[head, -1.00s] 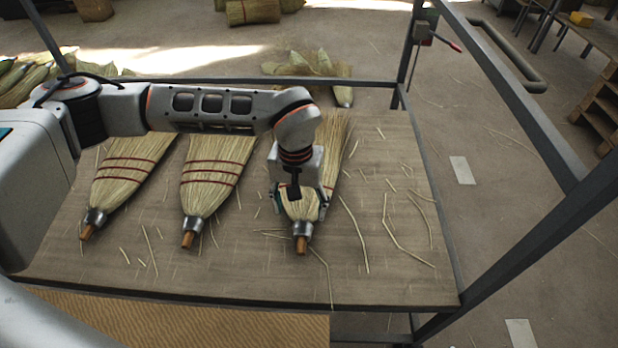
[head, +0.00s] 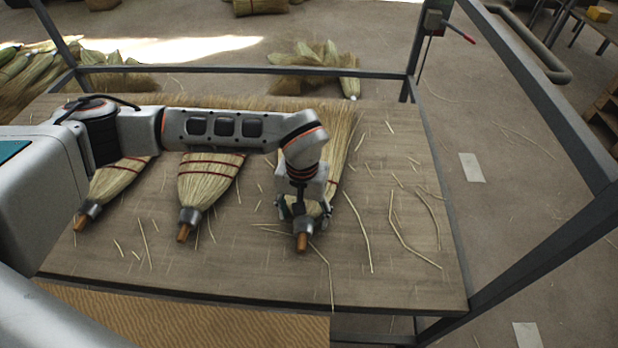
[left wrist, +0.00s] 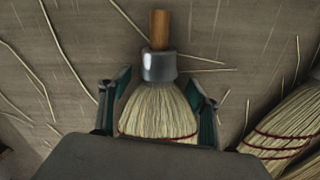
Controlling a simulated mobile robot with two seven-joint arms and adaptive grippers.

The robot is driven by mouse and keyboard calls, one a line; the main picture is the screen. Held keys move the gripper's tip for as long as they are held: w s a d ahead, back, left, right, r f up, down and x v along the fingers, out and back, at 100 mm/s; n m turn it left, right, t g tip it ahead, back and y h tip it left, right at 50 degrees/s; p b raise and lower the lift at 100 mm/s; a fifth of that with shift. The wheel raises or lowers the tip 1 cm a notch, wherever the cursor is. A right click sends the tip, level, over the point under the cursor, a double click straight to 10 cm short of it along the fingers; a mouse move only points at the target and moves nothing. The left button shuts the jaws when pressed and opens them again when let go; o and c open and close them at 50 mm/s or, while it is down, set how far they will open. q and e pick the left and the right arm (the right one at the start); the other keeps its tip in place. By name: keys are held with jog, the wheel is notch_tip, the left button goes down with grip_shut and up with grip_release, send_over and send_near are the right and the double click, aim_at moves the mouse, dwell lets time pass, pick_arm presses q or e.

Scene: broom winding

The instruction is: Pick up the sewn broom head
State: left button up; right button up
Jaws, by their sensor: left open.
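Three broom heads of pale straw with red stitching lie on the wooden table (head: 400,280), each with a grey metal collar and a short wooden stub. My left gripper (head: 304,212) is above the rightmost broom head (head: 344,140), near its collar, and hides part of it. In the left wrist view my left gripper (left wrist: 160,105) is open, with one finger on each side of the straw just past the collar of this broom head (left wrist: 158,112). Whether the fingers touch it I cannot tell. The middle broom head (head: 207,180) and the left one (head: 120,178) lie apart from the gripper. My right gripper is not in view.
Loose straws (head: 405,230) are scattered over the table's right side, which is otherwise free. A dark metal frame (head: 540,100) stands around the table. More broom heads (head: 325,60) lie on the floor behind.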

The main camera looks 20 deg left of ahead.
pick_arm(q)
jog(key=c, duration=1.6)
jog(key=shift+r, duration=0.1)
